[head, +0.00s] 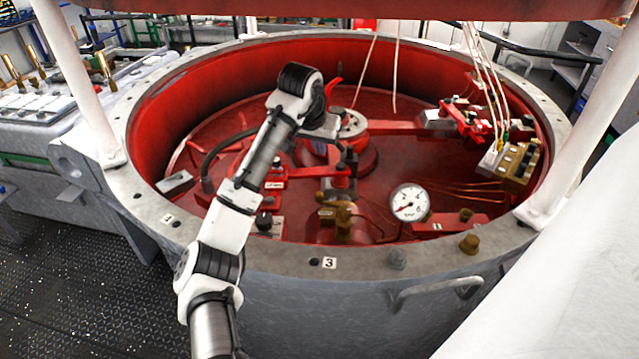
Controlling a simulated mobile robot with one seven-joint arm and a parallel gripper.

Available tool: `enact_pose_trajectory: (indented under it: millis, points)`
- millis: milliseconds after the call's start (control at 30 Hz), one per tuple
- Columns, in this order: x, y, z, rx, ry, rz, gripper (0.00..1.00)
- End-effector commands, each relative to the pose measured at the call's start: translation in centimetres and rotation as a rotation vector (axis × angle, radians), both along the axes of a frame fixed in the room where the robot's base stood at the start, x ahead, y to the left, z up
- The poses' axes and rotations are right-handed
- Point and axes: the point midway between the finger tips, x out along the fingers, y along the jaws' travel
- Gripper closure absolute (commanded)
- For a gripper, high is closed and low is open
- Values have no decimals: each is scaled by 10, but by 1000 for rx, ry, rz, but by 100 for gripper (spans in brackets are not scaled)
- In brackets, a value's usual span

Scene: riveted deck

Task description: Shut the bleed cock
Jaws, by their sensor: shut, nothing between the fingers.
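A brass fitting (343,222) that looks like the bleed cock stands on the red floor inside the round vessel, left of the white dial gauge (410,203). I cannot make out its handle position. My arm reaches over the near left rim into the vessel and bends down at its far end. My gripper (346,158) is at that end, small and dark against the fittings, farther back than the brass fitting and apart from it. It is shut and empty. The arm hides part of the fittings to the left.
The grey bolted rim (360,262) surrounds the red well, with a "3" label at the front. A brass terminal block (521,165) with hanging wires stands at the right. White posts (75,75) flank the vessel, and a red lid (350,9) hangs above.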

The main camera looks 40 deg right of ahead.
Motion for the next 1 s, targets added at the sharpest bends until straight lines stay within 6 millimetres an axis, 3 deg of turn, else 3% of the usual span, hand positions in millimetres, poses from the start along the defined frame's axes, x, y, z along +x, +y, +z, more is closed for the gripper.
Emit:
enact_pose_trajectory:
  millis: [100,267,667,1000]
  points:
    - [-11,-2,-12,77,29,-18,100]
    - [-10,-6,-27,87,34,-19,100]
    - [4,-30,-103,84,33,-17,100]
    - [-13,1,-107,81,29,-20,100]
